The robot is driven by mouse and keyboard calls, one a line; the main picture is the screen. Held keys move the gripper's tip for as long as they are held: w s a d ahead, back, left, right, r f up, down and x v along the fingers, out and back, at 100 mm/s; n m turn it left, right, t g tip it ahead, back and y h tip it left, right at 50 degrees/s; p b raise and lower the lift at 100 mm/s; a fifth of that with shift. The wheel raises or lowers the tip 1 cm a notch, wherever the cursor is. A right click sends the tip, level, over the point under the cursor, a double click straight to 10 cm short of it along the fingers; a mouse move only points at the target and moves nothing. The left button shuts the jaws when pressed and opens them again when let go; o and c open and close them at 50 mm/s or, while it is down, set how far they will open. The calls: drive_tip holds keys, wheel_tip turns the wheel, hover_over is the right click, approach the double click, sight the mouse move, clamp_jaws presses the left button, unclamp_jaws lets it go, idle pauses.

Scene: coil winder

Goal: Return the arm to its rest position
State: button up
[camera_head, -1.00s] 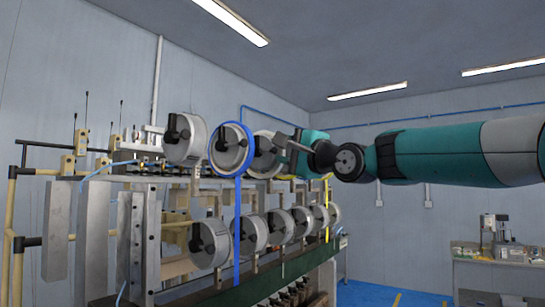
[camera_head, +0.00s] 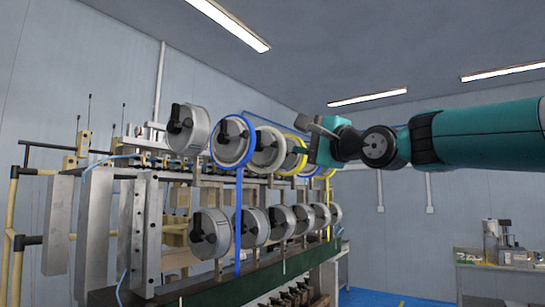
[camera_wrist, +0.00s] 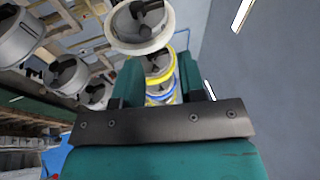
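My arm reaches in from the right in the head view, with my gripper (camera_head: 313,138) at its end. My gripper is beside the right end of the upper row of spools, partly in front of them. In the wrist view my gripper (camera_wrist: 158,75) has its two teal fingers apart. Spools show through the gap beyond them, and nothing is visibly held.
The winder carries a blue-rimmed spool (camera_head: 232,141), a white spool (camera_head: 268,150) and a yellow-rimmed spool (camera_head: 293,155) in its upper row. Several grey spools (camera_head: 211,234) hang below. A bench (camera_head: 490,279) stands far right. Open space lies right of the winder.

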drive_tip(key=s+f+n+g+h+b, duration=0.15)
drive_tip(key=s+f, duration=0.25)
drive_tip(key=f, duration=0.5)
drive_tip(key=s+f+n+g+h+b, duration=0.1)
drive_tip(key=s+f+n+g+b, duration=0.15)
drive_tip(key=f, duration=0.55)
drive_tip(key=s+f+n+g+h+b, duration=0.1)
drive_tip(key=s+f+n+g+h, duration=0.2)
drive_tip(key=f, duration=0.6)
drive_tip(key=s+d+f+n+g+h+b, duration=0.1)
drive_tip(key=s+f+n+g, duration=0.3)
drive_tip(key=s+f, duration=0.7)
drive_tip(key=s+d+f+n+g+h+b, duration=0.2)
drive_tip(key=s+d+f+n+g, duration=0.2)
drive_tip(key=s+f, duration=0.8)
drive_tip(key=s+n+g, duration=0.1)
drive_tip(key=s+n, duration=0.1)
drive_tip(key=shift+s+d+n, duration=0.15)
drive_tip(key=shift+n, duration=0.15)
drive_tip(key=shift+c, duration=0.2)
